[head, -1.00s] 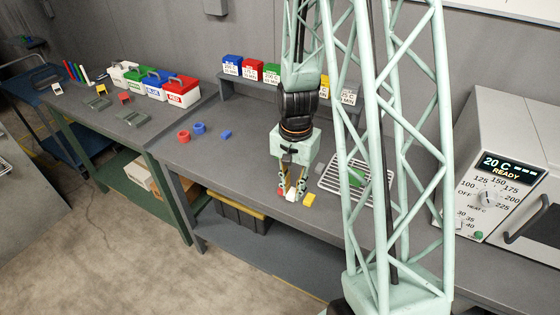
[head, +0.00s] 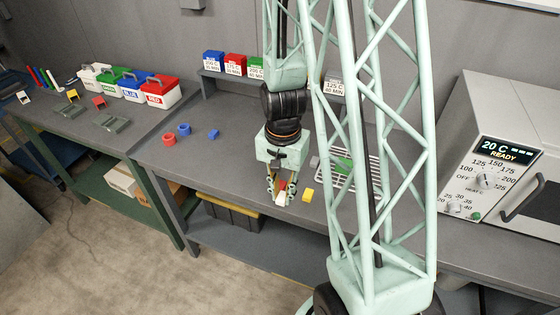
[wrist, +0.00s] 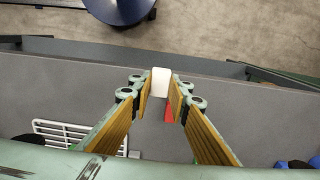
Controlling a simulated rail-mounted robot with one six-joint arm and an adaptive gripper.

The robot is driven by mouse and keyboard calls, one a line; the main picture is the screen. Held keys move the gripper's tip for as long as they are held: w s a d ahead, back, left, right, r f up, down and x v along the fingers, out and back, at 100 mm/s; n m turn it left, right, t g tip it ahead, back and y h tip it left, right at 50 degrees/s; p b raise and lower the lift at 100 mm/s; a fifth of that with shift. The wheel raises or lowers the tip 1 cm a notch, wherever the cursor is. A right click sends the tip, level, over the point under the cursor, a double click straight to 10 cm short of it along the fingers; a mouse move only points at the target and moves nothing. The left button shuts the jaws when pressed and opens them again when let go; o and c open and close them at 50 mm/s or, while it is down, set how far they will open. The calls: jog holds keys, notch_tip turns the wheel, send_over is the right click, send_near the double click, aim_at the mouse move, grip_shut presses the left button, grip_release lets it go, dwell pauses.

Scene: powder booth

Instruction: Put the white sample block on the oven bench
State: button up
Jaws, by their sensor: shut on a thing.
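The white sample block (wrist: 160,82) is held between the fingertips of my gripper (wrist: 160,92) in the wrist view. In the head view, my gripper (head: 281,196) points down at the front edge of the grey oven bench (head: 232,168), with the white block (head: 281,200) at its tips. Whether the block touches the bench or hangs just above it, I cannot tell. A small red piece (wrist: 169,112) shows behind the block, between the fingers. The fingers partly hide the block.
A yellow block (head: 308,195) lies just right of my gripper. A wire rack (head: 370,196) with a green piece (head: 343,164) is further right, before the oven (head: 508,170). A blue block (head: 213,134), red ring (head: 169,140) and blue ring (head: 183,129) lie left.

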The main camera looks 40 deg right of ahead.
jog(key=shift+w, duration=0.1)
jog(key=p, duration=0.2)
send_over(255, 181)
jog(key=shift+s+f, duration=0.4)
jog(key=shift+f, duration=0.3)
jog(key=shift+w, duration=0.45)
jog(key=shift+f, duration=1.8)
jog(key=shift+f+b, duration=0.15)
jog(key=shift+b, duration=0.2)
jog(key=o, duration=0.8)
jog(key=shift+o, duration=0.2)
